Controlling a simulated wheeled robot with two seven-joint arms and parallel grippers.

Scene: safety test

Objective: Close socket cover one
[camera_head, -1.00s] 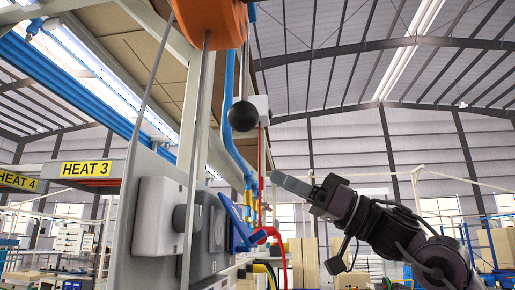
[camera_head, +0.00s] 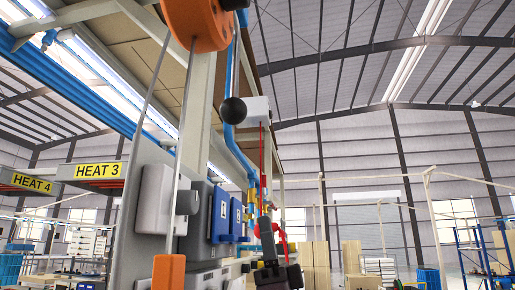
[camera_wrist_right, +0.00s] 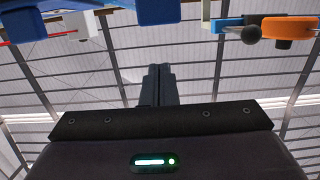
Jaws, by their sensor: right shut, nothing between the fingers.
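Two blue socket covers are on the panel in the head view. The nearer one (camera_head: 220,215) stands upright over its grey box, with a pale label on its face, and looks shut. The farther one (camera_head: 236,217) also looks upright. Which is cover one is not marked legibly. My right gripper (camera_head: 265,224) is to the right of the covers, pointing up, apart from them as far as I can tell. In the wrist view its fingers (camera_wrist_right: 158,70) are together and empty, below blue parts (camera_wrist_right: 155,10) at the top edge. My left gripper is not in view.
A grey switch box with a round knob (camera_head: 187,202) is left of the covers. A black ball (camera_head: 233,110), an orange housing (camera_head: 197,22) and blue pipes hang above. An orange block (camera_head: 168,271) is below. Open space lies to the right.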

